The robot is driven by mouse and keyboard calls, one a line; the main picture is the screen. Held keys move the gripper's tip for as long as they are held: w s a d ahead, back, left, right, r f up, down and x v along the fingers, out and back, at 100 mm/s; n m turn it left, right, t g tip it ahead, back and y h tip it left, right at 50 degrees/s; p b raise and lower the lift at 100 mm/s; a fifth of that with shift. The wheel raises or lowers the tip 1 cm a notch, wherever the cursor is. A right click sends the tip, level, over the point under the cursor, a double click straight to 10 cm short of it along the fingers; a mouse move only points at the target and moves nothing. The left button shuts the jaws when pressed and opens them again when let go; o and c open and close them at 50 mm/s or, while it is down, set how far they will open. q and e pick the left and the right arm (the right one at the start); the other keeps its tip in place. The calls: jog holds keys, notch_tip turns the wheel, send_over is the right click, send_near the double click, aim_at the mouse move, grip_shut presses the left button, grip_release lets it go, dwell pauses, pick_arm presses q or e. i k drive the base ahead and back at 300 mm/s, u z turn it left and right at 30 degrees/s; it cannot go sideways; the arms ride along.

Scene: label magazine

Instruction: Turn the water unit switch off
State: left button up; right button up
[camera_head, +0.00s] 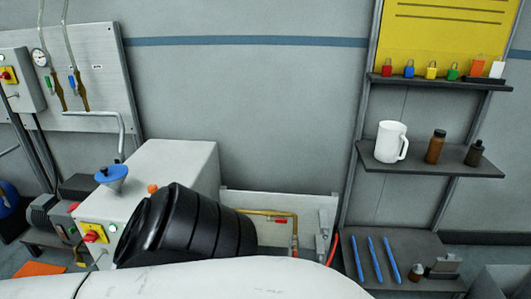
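A pale grey box unit (178,165) stands at the left centre, against the wall. Its front has a yellow plate with a red rotary switch (91,236) and a small green button or lamp beside it. The knob's exact setting is too small to tell. A second red-and-yellow switch (7,75) is on a grey wall cabinet at the far left. No label shows which unit is the water unit. A black ribbed part and a white part, likely mine, cover the box's lower right. Neither of my grippers shows in the head view.
A blue funnel-like part (112,176) and an orange knob (152,188) sit on the box. A brass pipe (265,212) with a red handle runs to its right. Shelves at right hold padlocks, a white jug (391,141) and bottles (436,147). A motor-like machine (42,214) stands left.

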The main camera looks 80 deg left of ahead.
aim_at(91, 237)
jog(key=u, duration=3.9)
jog(key=k, duration=1.15)
jog(key=u, duration=1.65)
jog(key=i, duration=1.85)
jog(key=z, duration=0.9)
jog(key=i, duration=1.05)
jog(key=z, duration=1.15)
